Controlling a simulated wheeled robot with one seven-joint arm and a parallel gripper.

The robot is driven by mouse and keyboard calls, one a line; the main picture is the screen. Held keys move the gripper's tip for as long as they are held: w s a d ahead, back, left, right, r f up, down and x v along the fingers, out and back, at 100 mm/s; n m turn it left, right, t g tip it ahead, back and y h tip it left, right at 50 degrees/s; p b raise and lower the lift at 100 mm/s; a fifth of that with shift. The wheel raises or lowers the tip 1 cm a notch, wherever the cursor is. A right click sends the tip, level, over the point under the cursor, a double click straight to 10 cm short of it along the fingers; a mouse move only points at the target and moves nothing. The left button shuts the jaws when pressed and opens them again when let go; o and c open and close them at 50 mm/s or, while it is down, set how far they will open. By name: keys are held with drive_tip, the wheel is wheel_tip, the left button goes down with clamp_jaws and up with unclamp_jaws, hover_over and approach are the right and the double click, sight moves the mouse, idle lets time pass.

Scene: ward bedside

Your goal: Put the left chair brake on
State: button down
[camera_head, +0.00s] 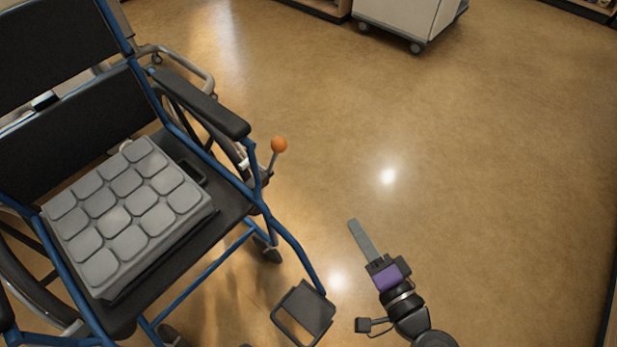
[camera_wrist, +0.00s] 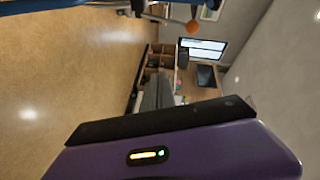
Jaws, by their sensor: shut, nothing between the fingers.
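The wheelchair has a blue frame (camera_head: 290,240) and stands at the left in the head view. Its brake lever ends in an orange knob (camera_head: 279,145) and rises beside the front of the armrest, leaning slightly right. The orange knob also shows at the top of the wrist view (camera_wrist: 193,27). My gripper (camera_head: 361,240) is shut and empty. It is over the floor to the right of and nearer than the knob, well apart from it. The lever's lower pivot is partly hidden by the frame.
A grey padded cushion (camera_head: 125,215) lies on the chair seat. A black footrest (camera_head: 304,312) sticks out near my gripper's left. A white wheeled cabinet (camera_head: 405,18) stands at the back. The floor (camera_head: 480,150) between is clear.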

drive_tip(key=w+a+r+m+y+b, duration=0.1)
drive_tip(key=w+a+y+b, duration=0.15)
drive_tip(key=a+y, duration=0.2)
approach(275, 143)
drive_tip(key=shift+y, duration=0.45)
drive_tip(key=w+a, duration=0.1)
drive_tip(key=w, duration=0.2)
drive_tip(key=w+a+f, duration=0.1)
drive_tip(key=shift+w+a+f, duration=0.1)
drive_tip(key=shift+w+a, duration=0.2)
drive_tip(key=shift+w, duration=0.1)
drive_tip(key=shift+p, duration=0.3)
